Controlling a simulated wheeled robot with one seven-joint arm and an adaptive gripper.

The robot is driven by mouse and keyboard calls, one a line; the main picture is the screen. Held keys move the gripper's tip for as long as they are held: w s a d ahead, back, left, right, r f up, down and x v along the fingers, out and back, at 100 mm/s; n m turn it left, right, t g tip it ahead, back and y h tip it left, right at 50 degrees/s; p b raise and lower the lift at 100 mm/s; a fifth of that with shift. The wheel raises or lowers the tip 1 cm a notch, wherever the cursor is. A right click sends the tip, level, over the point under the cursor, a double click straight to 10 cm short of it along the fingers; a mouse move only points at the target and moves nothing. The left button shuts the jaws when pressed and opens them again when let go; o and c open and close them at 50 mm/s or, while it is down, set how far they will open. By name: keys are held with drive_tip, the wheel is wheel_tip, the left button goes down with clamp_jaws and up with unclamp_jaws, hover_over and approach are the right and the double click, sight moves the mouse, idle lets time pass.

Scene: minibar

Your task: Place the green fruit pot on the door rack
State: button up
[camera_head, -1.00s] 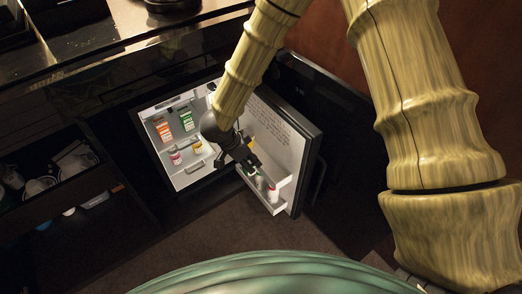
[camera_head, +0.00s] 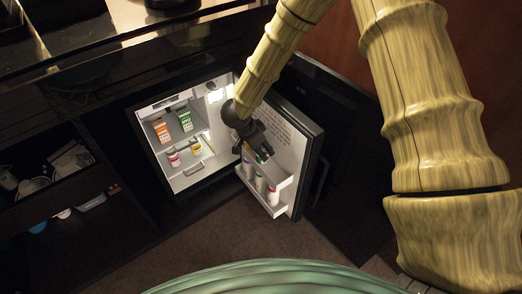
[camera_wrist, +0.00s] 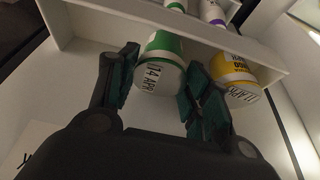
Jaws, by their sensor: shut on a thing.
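In the wrist view my gripper (camera_wrist: 158,85) is shut on the green fruit pot (camera_wrist: 160,47), a white pot with a green band and a "14 APR" label. The white door rack (camera_wrist: 112,18) lies close to the pot in that view. In the head view my gripper (camera_head: 250,140) is at the inner side of the open fridge door, above the door rack (camera_head: 254,196). The held pot is largely hidden there by the gripper. Whether it touches the rack cannot be told.
A yellow-banded pot (camera_wrist: 235,72) is close to the right finger. Other pots, including a red-and-white one (camera_head: 273,195), stand in the rack. Cartons (camera_head: 185,121) and small pots (camera_head: 173,157) stand inside the fridge. The open door (camera_head: 308,150) bounds the right.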

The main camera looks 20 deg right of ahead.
drive_tip(key=shift+f, duration=0.15)
drive_tip(key=o, duration=1.1)
drive_tip(key=p+v, duration=0.3)
drive_tip(key=v, duration=0.9)
drive_tip(key=shift+s, duration=0.1)
